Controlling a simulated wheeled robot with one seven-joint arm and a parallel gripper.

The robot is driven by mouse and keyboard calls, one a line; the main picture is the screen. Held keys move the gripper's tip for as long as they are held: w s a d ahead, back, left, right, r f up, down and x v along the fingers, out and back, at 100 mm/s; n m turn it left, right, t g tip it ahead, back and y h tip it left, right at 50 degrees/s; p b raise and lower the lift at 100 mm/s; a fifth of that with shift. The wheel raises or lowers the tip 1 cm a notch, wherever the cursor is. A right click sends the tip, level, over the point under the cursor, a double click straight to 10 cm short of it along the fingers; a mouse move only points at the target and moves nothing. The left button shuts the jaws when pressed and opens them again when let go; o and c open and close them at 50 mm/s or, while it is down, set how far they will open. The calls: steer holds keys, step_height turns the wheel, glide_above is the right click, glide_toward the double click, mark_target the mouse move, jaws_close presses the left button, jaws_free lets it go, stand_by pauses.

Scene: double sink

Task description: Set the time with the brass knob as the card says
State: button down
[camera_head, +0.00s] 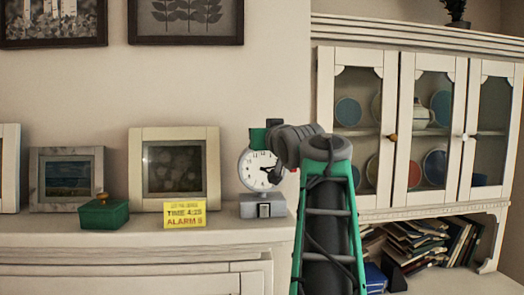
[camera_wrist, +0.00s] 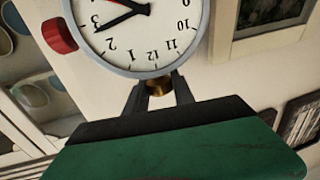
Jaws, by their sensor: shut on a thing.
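A round white-faced clock (camera_head: 258,170) stands on a grey base on the ledge. It appears upside down and cut off in the wrist view (camera_wrist: 150,30). One dark hand points between 2 and 3; a second near the dial centre is partly out of frame. The brass knob (camera_wrist: 160,86) sits on the clock's top, between my fingertips. My gripper (camera_wrist: 162,88) is shut on it; in the head view my gripper (camera_head: 258,138) is above the clock, partly hidden by my arm. The yellow card (camera_head: 185,213) seems to read "TIME 4:25" and "ALARM 9"; its top line is too small to read.
A red knob (camera_wrist: 60,36) is on the clock's side. A green box (camera_head: 104,214) with a brass-coloured lid knob and several picture frames (camera_head: 175,205) stand left of the clock. A glass-door cabinet (camera_head: 390,140) is at the right.

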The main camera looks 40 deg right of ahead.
steer(key=m+h, duration=0.1)
steer(key=g+h+b, duration=0.1)
steer(key=m+g+h, duration=0.1)
steer(key=shift+w+a+f+m, duration=0.15)
steer(key=shift+w+a+m, duration=0.1)
steer(key=shift+a+m, duration=0.05)
steer(key=m+g+h+p, duration=0.1)
steer(key=m+g+h, duration=0.1)
steer(key=g+h, duration=0.1)
steer(key=shift+r+m+h+p, duration=0.3)
steer(key=shift+r+m+p, duration=0.1)
steer(key=m+g+h+p, duration=0.1)
steer(key=g+p, duration=0.1)
steer(key=p, duration=0.1)
steer(key=m+g+h+p, duration=0.1)
steer(key=m+g+p, duration=0.1)
steer(key=g+p, duration=0.1)
steer(key=shift+d+r+h, duration=0.15)
steer(key=shift+r+h, duration=0.05)
steer(key=shift+h, duration=0.2)
steer(key=m+g+p, duration=0.2)
steer(key=g+p, duration=0.1)
steer(key=m+g+h+p, duration=0.1)
steer(key=g, duration=0.1)
steer(key=shift+s+d+f+m, duration=0.1)
steer(key=shift+s+f+m, duration=0.1)
steer(key=shift+f+m, duration=0.2)
